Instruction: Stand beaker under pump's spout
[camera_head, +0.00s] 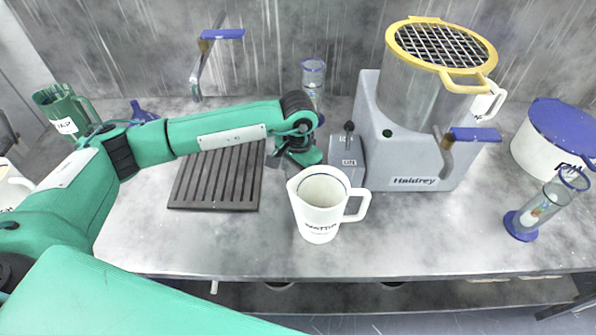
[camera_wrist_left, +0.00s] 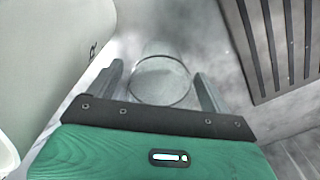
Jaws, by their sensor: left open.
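A clear glass beaker (camera_wrist_left: 162,82) stands between the fingers of my left gripper (camera_wrist_left: 158,72) in the wrist view. The fingers are open, one on each side, and I cannot tell whether they touch it. In the head view my left gripper (camera_head: 278,157) is low behind the white jug, and it and the wrist hide most or all of the beaker. A grey machine marked Haldrey (camera_head: 415,183) carries a steel tank. A grey spout with a blue lever (camera_head: 472,134) shows in front of it. I cannot tell which device is the pump. My right gripper is not in view.
A white jug (camera_head: 318,215) stands close beside the gripper. A dark slatted rack (camera_head: 215,185) lies to the left. A small grey box (camera_head: 346,165) with a black knob stands against the machine. A glass cylinder (camera_head: 532,212) and white pot (camera_head: 540,140) are at right. The front middle counter is clear.

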